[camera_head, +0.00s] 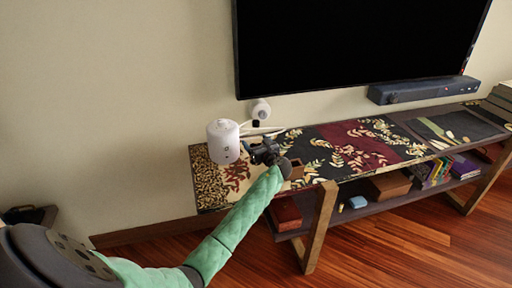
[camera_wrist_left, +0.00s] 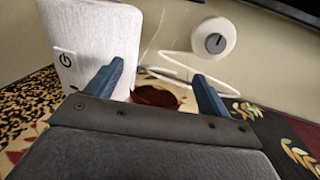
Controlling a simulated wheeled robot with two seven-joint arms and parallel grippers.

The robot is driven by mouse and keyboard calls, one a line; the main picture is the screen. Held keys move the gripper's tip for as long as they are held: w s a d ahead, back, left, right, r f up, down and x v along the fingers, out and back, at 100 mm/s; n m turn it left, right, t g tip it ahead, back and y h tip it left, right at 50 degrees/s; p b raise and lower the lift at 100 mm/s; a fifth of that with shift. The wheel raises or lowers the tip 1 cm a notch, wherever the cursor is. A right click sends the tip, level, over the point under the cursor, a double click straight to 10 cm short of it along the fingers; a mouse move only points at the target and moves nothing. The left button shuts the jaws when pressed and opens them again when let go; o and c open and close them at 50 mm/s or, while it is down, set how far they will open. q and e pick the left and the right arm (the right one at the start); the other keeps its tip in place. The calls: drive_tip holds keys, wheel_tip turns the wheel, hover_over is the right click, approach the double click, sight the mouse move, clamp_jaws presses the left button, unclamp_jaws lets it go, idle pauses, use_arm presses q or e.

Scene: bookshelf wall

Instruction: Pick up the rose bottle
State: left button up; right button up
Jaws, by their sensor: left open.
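I cannot pick out a rose bottle for certain in either view. In the left wrist view, a dark red shape (camera_wrist_left: 155,96) shows low between my fingers, partly hidden by the gripper; I cannot tell if it is the bottle or part of the table's pattern. My left gripper (camera_head: 258,150) is over the left part of the patterned console table (camera_head: 375,158), right of a white cylinder (camera_head: 223,142). In the left wrist view, its two blue fingers (camera_wrist_left: 158,72) stand apart, with nothing visibly clamped. My right gripper is not in view.
The white cylinder stands close on the left, with a power mark (camera_wrist_left: 65,58) in the wrist view. A round white device (camera_head: 261,110) is behind.

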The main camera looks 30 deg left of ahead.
use_arm(q)
drive_tip(key=c, duration=1.5)
